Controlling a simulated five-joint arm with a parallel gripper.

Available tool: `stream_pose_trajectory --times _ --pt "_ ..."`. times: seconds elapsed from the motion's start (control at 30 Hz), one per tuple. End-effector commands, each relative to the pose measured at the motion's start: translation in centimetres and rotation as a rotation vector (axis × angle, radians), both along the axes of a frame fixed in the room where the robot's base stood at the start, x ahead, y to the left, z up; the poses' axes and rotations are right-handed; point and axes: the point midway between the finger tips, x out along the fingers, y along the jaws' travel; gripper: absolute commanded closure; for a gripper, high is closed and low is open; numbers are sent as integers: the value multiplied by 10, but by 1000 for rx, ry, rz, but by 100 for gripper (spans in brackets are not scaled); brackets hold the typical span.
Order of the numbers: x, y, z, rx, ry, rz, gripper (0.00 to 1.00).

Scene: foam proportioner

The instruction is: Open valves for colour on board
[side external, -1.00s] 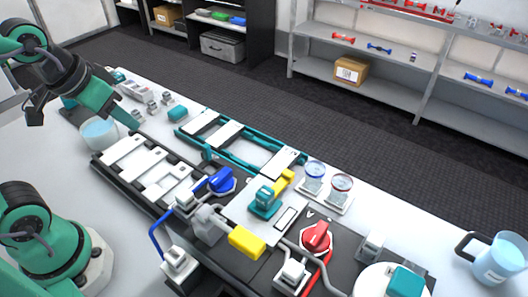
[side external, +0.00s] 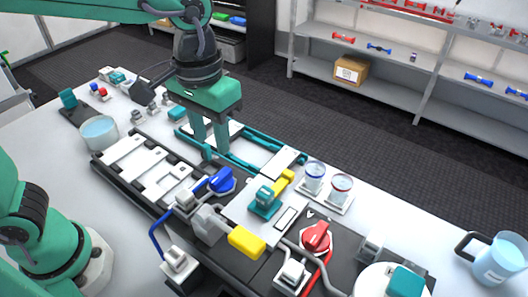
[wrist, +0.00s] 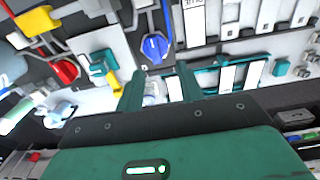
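A blue valve knob (side external: 222,180) sits on the dark board (side external: 140,188), with a blue hose near it. A red valve knob (side external: 316,236) sits further right, with a red hose. A yellow handle (side external: 247,241) lies between them at the front. A teal block with a yellow lever (side external: 266,197) stands on a white plate. My gripper (side external: 208,146) points down above the teal rack, behind and left of the blue knob. In the wrist view its fingers (wrist: 160,88) are apart and hold nothing. The blue knob (wrist: 155,47) and red knob (wrist: 66,71) also show there.
The teal rack (side external: 262,163) holds white cards. Two small cups, one blue-rimmed (side external: 314,176) and one red-rimmed (side external: 340,187), stand behind the plate. A beaker (side external: 100,132) is at left and a jug (side external: 497,260) at far right. Small blocks line the back left.

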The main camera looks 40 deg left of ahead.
Motion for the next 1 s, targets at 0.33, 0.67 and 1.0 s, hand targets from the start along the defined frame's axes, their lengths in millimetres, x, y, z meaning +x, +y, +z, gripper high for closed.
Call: stream_pose_trajectory --times 0.33,0.67,1.0 --pt "0 -10 -3 12 18 1 63" --pt "0 -10 -24 12 19 0 63" --pt "-1 -10 -65 12 18 0 63"
